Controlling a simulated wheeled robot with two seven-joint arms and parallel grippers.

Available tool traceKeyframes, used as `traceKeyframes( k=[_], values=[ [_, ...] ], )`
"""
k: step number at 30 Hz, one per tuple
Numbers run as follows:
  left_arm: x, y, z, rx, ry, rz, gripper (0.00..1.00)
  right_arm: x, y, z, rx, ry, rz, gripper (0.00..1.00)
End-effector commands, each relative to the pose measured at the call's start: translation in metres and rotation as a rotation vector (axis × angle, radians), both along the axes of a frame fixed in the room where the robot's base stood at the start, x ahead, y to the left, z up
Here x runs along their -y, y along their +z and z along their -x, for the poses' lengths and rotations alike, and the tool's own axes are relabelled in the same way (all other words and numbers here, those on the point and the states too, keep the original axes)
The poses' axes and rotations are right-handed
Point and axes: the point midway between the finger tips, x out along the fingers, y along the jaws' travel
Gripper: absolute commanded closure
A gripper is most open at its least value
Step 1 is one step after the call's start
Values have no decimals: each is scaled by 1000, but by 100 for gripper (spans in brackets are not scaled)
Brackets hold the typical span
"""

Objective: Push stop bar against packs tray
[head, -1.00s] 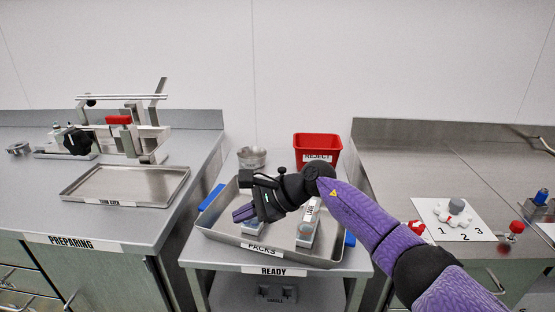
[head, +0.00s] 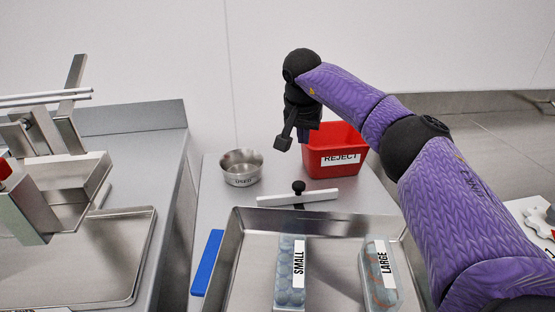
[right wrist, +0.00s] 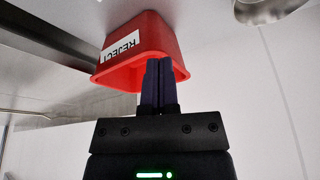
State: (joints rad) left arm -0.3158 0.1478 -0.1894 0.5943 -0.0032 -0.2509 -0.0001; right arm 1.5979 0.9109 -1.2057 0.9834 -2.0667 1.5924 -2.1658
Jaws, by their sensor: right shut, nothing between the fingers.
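The stop bar (head: 325,196) is a flat white bar with a black knob (head: 298,187). It lies on the table just behind the far rim of the packs tray (head: 345,222), roughly parallel to it; I cannot tell whether they touch. The metal tray holds a SMALL pack (head: 287,285) and a LARGE pack (head: 381,285). My right gripper (head: 303,136) points down, shut and empty, beyond and above the bar, at the left side of the red bin. Its closed dark fingers (right wrist: 158,65) show in the right wrist view. My left gripper is out of view.
The red REJECT bin (head: 335,157) stands close to my right gripper. A round metal USED bowl (head: 241,168) is at the back left. A blue block (head: 207,262) sits left of the tray. The table between bowl and bar is clear.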

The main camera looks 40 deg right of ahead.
Motion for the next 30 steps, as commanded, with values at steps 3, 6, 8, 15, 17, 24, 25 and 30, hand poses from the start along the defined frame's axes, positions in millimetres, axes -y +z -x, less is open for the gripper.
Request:
traceKeyframes(
  k=[3,6,8,15,17,24,25,30],
  values=[
    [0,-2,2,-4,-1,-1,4,5,-1,2,-6,-7,14,100],
    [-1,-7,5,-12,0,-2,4,8,-10,1,-9,-7,15,100],
    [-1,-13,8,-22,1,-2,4,11,-22,-1,-10,-9,14,100],
    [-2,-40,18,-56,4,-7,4,24,-72,-12,-11,-8,11,100],
    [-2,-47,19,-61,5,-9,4,28,-84,-14,-10,-9,12,100],
    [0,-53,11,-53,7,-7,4,22,-96,-9,-5,-1,14,100],
    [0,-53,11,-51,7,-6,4,19,-97,-7,-6,-3,15,100],
    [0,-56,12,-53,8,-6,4,6,-100,2,-6,-3,13,100]
  ],
)
